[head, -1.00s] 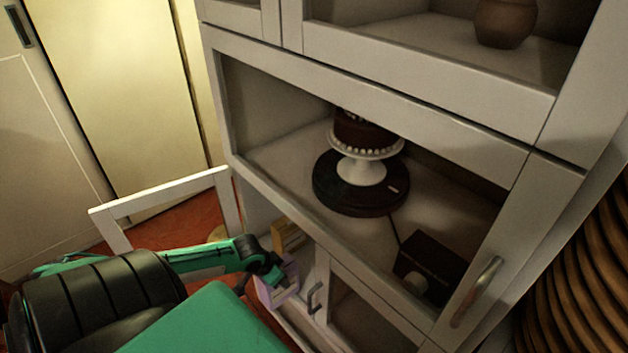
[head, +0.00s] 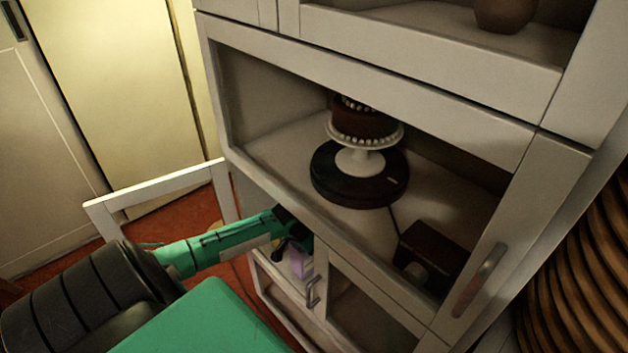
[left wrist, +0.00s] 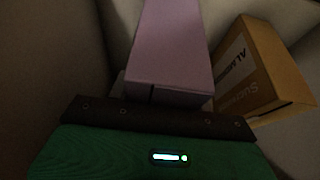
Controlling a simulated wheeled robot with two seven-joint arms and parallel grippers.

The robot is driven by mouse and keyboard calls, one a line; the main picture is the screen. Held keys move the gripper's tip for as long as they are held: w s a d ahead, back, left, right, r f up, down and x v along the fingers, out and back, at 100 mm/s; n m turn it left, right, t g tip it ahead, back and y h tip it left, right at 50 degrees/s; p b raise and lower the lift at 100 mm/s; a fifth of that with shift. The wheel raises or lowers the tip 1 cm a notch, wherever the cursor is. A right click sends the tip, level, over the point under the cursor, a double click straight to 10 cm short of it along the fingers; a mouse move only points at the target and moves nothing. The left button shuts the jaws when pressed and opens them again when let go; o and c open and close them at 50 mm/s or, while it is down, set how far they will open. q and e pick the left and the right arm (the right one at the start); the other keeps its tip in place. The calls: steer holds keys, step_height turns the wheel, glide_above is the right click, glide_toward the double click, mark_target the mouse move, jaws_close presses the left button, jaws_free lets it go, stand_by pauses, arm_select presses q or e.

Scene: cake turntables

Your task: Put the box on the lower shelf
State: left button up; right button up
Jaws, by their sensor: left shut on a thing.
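A pink-lilac box (head: 301,262) is partly inside the lower compartment of the white cabinet (head: 390,77), mostly hidden by my gripper and the cabinet frame. My left gripper (head: 293,243) is shut on it and reaches in through the opening under the middle shelf. In the left wrist view, the pink box (left wrist: 170,45) extends away from the gripper (left wrist: 160,108). A yellow-brown box (left wrist: 262,72) with printed lettering stands to its right inside the compartment, tilted in the picture. The gripper's fingers are hidden there. My right gripper is not in view.
An open cabinet door (head: 160,187) stands left of my arm. A closed glazed door with a handle (head: 312,292) is right of the opening. Above, the middle shelf holds a cake (head: 362,124) on a dark turntable (head: 345,187) and a dark box (head: 435,252).

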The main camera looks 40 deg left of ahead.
arm_select(q)
steer(key=shift+w+d+f, duration=0.1)
steer(key=shift+w+f, duration=0.25)
steer(key=shift+w, duration=0.2)
steer(key=shift+w+d+f, duration=0.1)
steer(key=shift+w+f, duration=0.2)
steer(key=shift+w, duration=0.2)
steer(key=shift+a+f, duration=0.1)
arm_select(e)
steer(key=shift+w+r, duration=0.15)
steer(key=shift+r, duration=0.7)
arm_select(q)
steer(key=shift+f, duration=0.1)
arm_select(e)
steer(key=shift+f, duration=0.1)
arm_select(q)
steer(key=o, duration=1.2)
